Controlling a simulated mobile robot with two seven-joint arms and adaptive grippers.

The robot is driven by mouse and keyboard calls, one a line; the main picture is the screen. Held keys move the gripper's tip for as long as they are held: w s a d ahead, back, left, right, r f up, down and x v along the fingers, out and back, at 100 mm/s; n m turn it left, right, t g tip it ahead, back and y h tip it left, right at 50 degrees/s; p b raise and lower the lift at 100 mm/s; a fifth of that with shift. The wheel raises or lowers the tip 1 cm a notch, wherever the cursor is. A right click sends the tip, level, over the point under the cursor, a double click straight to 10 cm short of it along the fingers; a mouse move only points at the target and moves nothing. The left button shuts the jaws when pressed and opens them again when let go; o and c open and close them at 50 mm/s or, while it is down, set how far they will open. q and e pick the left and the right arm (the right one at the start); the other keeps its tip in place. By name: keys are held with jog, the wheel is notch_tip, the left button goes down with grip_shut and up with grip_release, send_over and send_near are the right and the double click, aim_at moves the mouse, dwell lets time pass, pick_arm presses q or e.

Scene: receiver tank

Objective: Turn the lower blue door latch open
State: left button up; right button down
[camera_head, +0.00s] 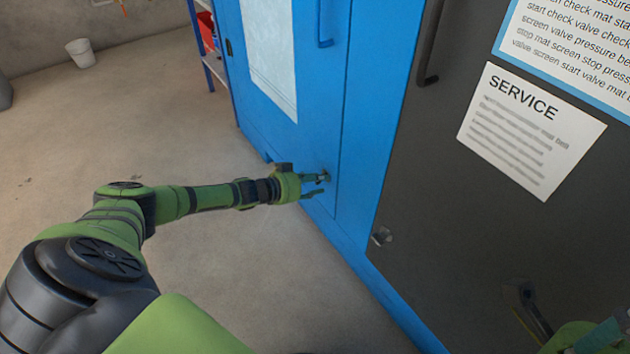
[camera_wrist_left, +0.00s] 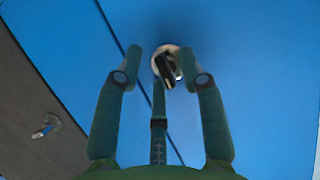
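The lower latch (camera_head: 326,175) is a small part on the blue door (camera_head: 318,120), mostly hidden behind my left gripper in the head view. In the left wrist view the latch (camera_wrist_left: 169,68) shows as a dark, shiny lever on a pale round base. My left gripper (camera_head: 316,186) is at the latch, its fingers pointing at the door. In the left wrist view its fingers (camera_wrist_left: 161,66) are spread, with the latch between their tips. I cannot tell whether any finger touches it. Green parts of my right arm (camera_head: 590,338) show at the bottom right; its fingers are not clear.
A blue handle (camera_head: 324,30) is higher on the blue door. The floor (camera_head: 190,130) at left is clear, with a white bucket (camera_head: 81,54) far back.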

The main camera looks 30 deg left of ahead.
pick_arm(q)
jog(key=v, duration=1.2)
dwell(0.6)
